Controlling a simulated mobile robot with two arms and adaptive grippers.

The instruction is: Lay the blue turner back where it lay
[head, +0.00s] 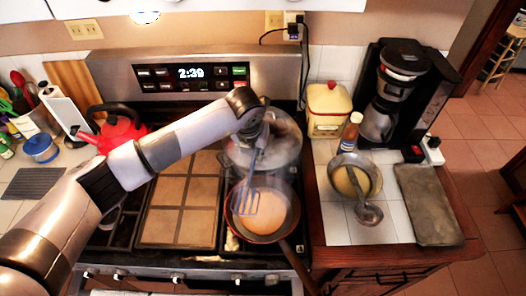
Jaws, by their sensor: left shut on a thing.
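The blue turner (246,200) hangs slotted head down over the frying pan (262,236). A round tan pancake (268,213) lies in the pan, and the turner's head covers part of its left side. My left gripper (256,143) is shut on the turner's handle, above the back edge of the pan. The grip itself is partly hidden by the arm's wrist. I cannot tell whether the turner's head touches the pancake. My right gripper is not in view.
A large pot (284,150) stands behind the pan, and a red kettle (115,127) is at the back left. On the right counter are a bowl with a ladle (368,213), a grey slab (428,205), a bottle (350,132), a yellow canister (327,108) and a coffee maker (392,95).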

